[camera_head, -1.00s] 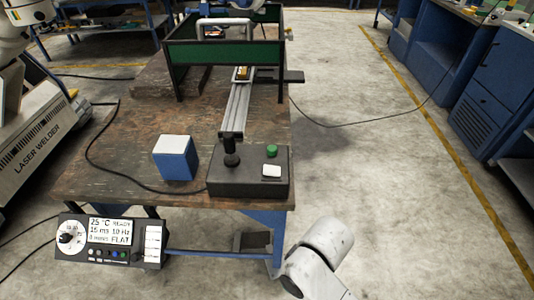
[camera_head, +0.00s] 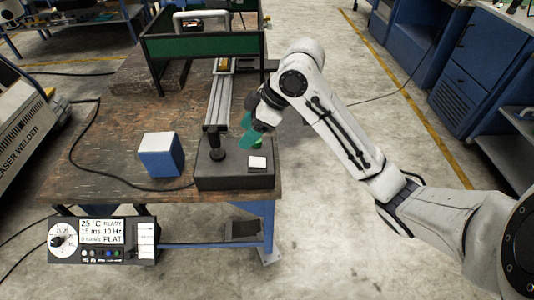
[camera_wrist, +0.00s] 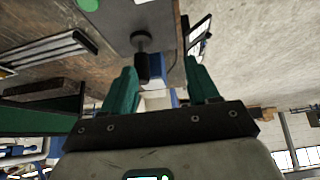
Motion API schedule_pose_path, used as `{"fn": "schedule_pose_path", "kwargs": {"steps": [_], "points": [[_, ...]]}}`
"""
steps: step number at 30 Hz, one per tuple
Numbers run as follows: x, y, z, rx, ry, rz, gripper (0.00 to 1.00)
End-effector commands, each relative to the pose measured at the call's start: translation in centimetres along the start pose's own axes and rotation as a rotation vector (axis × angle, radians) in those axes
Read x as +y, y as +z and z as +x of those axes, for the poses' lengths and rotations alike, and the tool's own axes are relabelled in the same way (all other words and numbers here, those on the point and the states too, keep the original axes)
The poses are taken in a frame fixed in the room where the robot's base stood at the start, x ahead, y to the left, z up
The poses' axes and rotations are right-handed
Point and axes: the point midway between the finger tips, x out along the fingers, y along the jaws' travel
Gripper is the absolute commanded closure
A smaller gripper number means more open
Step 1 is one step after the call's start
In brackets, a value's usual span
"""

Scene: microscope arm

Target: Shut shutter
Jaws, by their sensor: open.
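No part is plainly marked as a shutter. A green-walled frame (camera_head: 190,47) with a white handle (camera_head: 200,14) stands at the back of the wooden table. A dark control box (camera_head: 234,180) sits at the table's front right corner, with a black joystick (camera_head: 216,150) and a white button (camera_head: 257,162). Its green button (camera_wrist: 88,5) shows in the wrist view but is mostly hidden in the head view. My gripper (camera_head: 248,131) is open and empty by the box's right rear. In the wrist view, the joystick (camera_wrist: 141,42) appears between the teal fingers (camera_wrist: 162,88).
A metal rail (camera_head: 220,100) runs from the box back to the frame. A blue box with a white top (camera_head: 160,163) stands on the table. A control panel (camera_head: 104,240) hangs in front. A black cable (camera_head: 85,150) crosses the tabletop. Open floor lies to the right.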

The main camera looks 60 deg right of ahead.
Motion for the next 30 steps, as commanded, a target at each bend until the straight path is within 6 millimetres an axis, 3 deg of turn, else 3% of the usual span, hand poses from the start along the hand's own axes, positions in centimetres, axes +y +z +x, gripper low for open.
{"fn": "schedule_pose_path", "kwargs": {"steps": [1, 6, 13, 30], "points": [[0.9, 1.8, -1.2, -0.043, 0.002, -0.009, 0.4], [1.6, 6.2, -2.8, -0.136, -0.033, -0.028, 0.4], [1.6, 8.1, -2.8, -0.171, -0.055, -0.029, 0.4], [1.2, 9.4, 5.9, -0.169, -0.053, -0.029, 0.4]]}}
